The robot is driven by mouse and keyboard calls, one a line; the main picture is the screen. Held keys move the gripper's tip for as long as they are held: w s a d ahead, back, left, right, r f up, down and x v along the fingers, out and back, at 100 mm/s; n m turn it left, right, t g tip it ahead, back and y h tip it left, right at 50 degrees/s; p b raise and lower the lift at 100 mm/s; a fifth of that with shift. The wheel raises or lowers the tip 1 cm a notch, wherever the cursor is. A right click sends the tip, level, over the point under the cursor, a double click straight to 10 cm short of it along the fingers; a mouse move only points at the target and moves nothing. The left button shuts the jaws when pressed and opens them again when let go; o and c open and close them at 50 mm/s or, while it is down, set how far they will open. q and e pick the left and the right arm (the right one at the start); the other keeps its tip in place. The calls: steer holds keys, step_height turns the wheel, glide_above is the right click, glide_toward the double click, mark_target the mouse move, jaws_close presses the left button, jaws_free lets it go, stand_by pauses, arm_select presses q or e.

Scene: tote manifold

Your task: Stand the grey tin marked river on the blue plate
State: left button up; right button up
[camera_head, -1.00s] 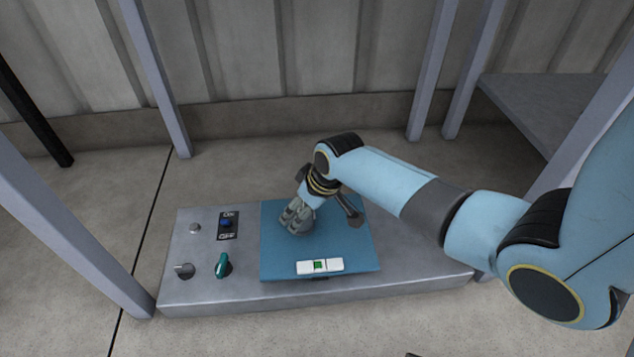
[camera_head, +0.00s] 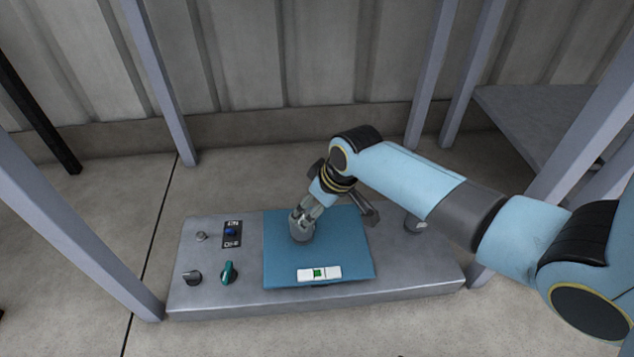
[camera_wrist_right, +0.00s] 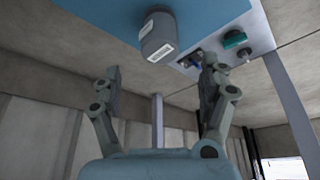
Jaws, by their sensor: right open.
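A grey tin (camera_head: 302,231) with a dark top stands upright on the blue plate (camera_head: 282,268), left of its middle. In the right wrist view the tin (camera_wrist_right: 157,35) has a white label too small to read, and its base meets the blue plate (camera_wrist_right: 95,12). My right gripper (camera_head: 309,211) is just above and behind the tin, partly covering it. In the right wrist view its fingers (camera_wrist_right: 163,70) are spread, with the tin beyond the tips and apart from them. My left gripper is not in view.
The plate lies on a grey metal bench (camera_head: 210,293) with a green knob (camera_head: 229,272), a grey knob (camera_head: 192,278) and a blue switch (camera_head: 231,231). A white block with a green window (camera_head: 319,273) sits at the plate's front. Another grey tin (camera_head: 414,223) is partly behind my arm.

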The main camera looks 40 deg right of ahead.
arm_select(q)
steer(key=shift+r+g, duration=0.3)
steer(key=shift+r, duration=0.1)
arm_select(e)
steer(key=shift+s+r, duration=0.2)
steer(key=shift+r, duration=0.15)
steer(key=s+a+r+t, duration=0.1)
steer(key=s+r, duration=0.5)
steer(key=s, duration=0.4)
steer(key=s+a+r+m+t, duration=0.1)
steer(key=s+a+r, duration=0.1)
steer(key=s+r, duration=0.4)
steer(key=s, duration=0.5)
steer(key=shift+s+a+r+m+h, duration=0.2)
steer(key=shift+m+h, duration=0.1)
steer(key=shift+h, duration=0.1)
